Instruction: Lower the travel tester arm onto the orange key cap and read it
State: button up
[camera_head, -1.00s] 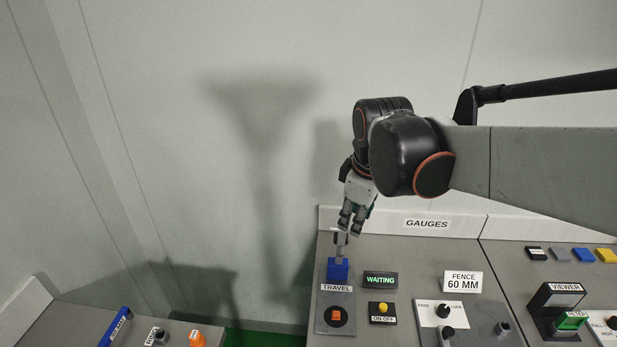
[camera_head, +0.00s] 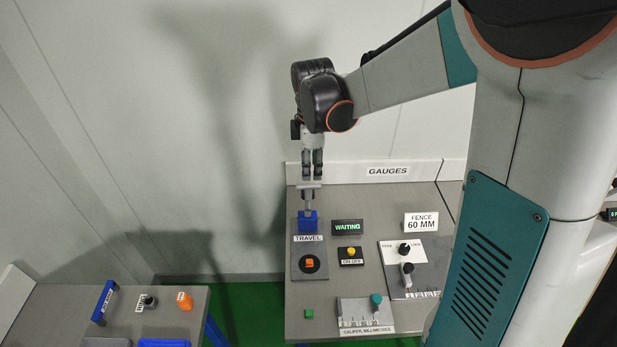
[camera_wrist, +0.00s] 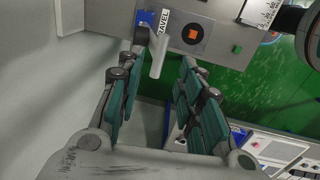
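The travel tester has a blue block (camera_head: 308,223) behind the TRAVEL label, and its grey arm (camera_head: 308,201) stands up from it, ending in a crossbar. The orange key cap (camera_head: 309,263) sits in a dark round seat on the grey plate in front; it also shows in the wrist view (camera_wrist: 193,33). The arm is raised, clear of the cap. My gripper (camera_head: 311,174) points down just above the crossbar. In the wrist view my gripper (camera_wrist: 160,62) has its fingers apart, with the grey arm (camera_wrist: 159,52) showing between and beyond the tips; contact cannot be told.
The display (camera_head: 347,227) reads WAITING. A yellow ON OFF button (camera_head: 351,252) is right of the plate. The fence gauge (camera_head: 408,268), a caliper (camera_head: 366,315) and a small green block (camera_head: 309,314) share the bench. A lower left bench (camera_head: 190,325) stands across a gap.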

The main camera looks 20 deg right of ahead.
aim_at(311, 185)
jog(key=f, duration=0.6)
jog(key=shift+w+d+f, duration=0.1)
jog(key=shift+w+f, duration=0.2)
jog(key=shift+w, duration=0.05)
grip_shut()
